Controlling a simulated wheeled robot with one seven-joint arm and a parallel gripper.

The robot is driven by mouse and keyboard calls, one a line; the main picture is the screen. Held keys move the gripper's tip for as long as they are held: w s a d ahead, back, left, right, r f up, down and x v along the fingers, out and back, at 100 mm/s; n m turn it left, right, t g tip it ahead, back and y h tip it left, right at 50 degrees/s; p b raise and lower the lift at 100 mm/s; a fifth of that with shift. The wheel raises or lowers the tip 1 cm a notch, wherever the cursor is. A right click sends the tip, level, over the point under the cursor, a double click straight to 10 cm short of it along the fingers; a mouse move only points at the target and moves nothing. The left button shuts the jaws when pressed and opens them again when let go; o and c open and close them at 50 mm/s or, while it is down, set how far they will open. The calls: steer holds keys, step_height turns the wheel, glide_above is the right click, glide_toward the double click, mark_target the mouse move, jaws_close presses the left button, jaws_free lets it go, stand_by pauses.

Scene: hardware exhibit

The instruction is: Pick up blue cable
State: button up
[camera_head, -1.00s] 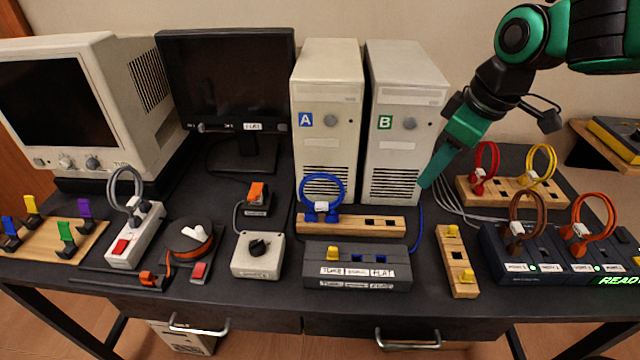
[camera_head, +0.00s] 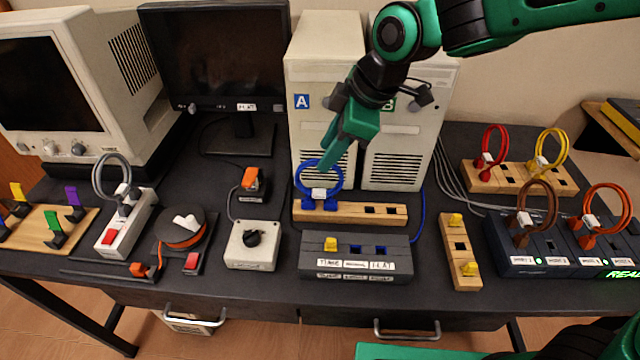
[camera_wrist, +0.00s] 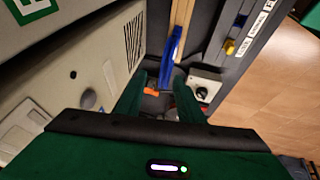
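The blue cable (camera_head: 318,190) is an upright loop with a white tag and two blue plugs. It stands in the left end of a wooden socket strip (camera_head: 372,212) in front of tower A. My gripper (camera_head: 336,158) is at the top of the loop in the head view and overlaps it slightly; contact cannot be told. In the wrist view, the green fingers (camera_wrist: 158,88) are spread apart with a gap between them. The blue cable (camera_wrist: 170,54) shows just beyond that gap, over the wooden strip.
Tower A (camera_head: 318,55) and tower B (camera_head: 425,130) stand close behind the strip. A dark socket box (camera_head: 355,258) with a yellow plug lies in front. A grey box with a black knob (camera_head: 251,246) is at left. Red (camera_head: 490,148) and yellow loops stand at right.

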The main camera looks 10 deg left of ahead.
steer(key=x, duration=0.4)
steer(key=shift+s+f, duration=0.25)
steer(key=shift+f, duration=0.05)
steer(key=c, duration=0.9)
jaws_close()
steer(key=shift+r, duration=0.1)
